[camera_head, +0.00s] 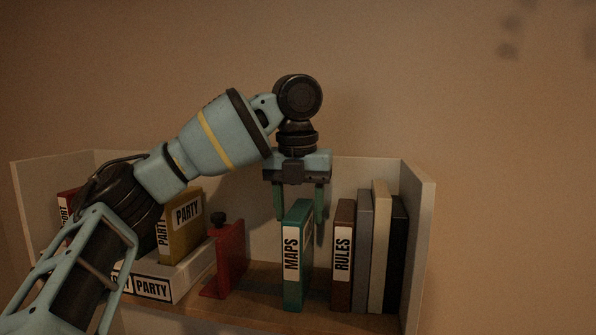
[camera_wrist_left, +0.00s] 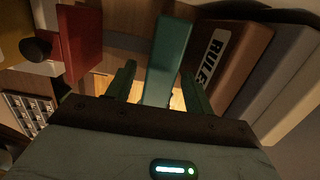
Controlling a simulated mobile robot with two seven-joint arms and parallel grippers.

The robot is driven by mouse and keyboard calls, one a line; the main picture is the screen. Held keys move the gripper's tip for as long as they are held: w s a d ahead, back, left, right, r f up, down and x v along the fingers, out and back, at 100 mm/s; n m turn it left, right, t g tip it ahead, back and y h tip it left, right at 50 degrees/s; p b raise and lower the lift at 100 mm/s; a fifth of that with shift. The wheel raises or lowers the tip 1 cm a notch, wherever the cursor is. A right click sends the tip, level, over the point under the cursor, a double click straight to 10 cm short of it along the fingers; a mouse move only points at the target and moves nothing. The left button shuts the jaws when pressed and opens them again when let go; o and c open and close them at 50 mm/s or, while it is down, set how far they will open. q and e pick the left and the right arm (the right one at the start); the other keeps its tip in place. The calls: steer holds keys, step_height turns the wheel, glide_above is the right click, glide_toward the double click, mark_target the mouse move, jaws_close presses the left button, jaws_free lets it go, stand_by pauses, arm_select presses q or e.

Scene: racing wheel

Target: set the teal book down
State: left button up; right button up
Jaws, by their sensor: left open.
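The teal book (camera_head: 293,268), labelled MAPS, stands upright on the wooden shelf, left of the brown RULES book (camera_head: 342,262), with a narrow gap between them. My left gripper (camera_head: 302,210) is above and around the top of the teal book, its green fingers pointing down on either side of it. The fingers are open and apart from the book. In the left wrist view the teal book (camera_wrist_left: 168,60) stands between the two fingertips (camera_wrist_left: 157,80). My right gripper is in neither view.
A red bookend (camera_head: 228,262) with a black knob stands left of the teal book, with bare shelf between. Further left are the yellow PARTY book (camera_head: 183,228) and a white PARTY box (camera_head: 170,280). Grey, cream and black books stand right of RULES, near the shelf's right wall (camera_head: 418,240).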

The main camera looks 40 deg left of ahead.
arm_select(q)
steer(key=r, duration=0.8)
steer(key=shift+s+d, duration=0.25)
steer(key=shift+s, duration=0.15)
